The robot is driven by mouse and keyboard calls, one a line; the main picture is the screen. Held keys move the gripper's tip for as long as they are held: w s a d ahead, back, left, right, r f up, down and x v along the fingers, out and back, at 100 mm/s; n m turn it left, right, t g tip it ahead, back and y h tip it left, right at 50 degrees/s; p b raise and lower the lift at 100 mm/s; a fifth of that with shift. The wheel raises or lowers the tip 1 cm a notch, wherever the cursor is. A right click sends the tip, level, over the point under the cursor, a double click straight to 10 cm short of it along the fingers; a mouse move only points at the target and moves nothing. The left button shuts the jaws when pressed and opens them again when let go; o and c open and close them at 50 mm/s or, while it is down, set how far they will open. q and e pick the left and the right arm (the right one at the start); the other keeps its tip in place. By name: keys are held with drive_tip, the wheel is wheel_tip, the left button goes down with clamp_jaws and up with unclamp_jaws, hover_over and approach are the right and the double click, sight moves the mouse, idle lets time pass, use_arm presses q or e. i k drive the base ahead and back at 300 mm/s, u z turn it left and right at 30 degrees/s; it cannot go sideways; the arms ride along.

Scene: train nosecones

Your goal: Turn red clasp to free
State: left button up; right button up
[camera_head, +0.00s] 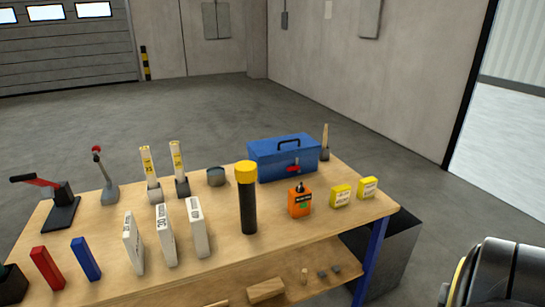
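A blue toolbox (268,162) with a dark handle on its lid stands at the back right of the wooden workbench. Its lid looks closed. A small red clasp (293,168) is on the toolbox's front face. It is too small to tell clearly how it is turned. Neither of my grippers' fingers is in view, and nothing is touching the clasp.
On the workbench (330,225), a black flashlight with a yellow head (248,200) stands left of the toolbox front. White binders (165,235) and red-handled tools (60,200) are further left.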

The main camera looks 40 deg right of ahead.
sight(292, 168)
drive_tip(key=z, duration=0.85)
drive_tip(key=i, duration=1.1)
drive_tip(key=z, duration=1.05)
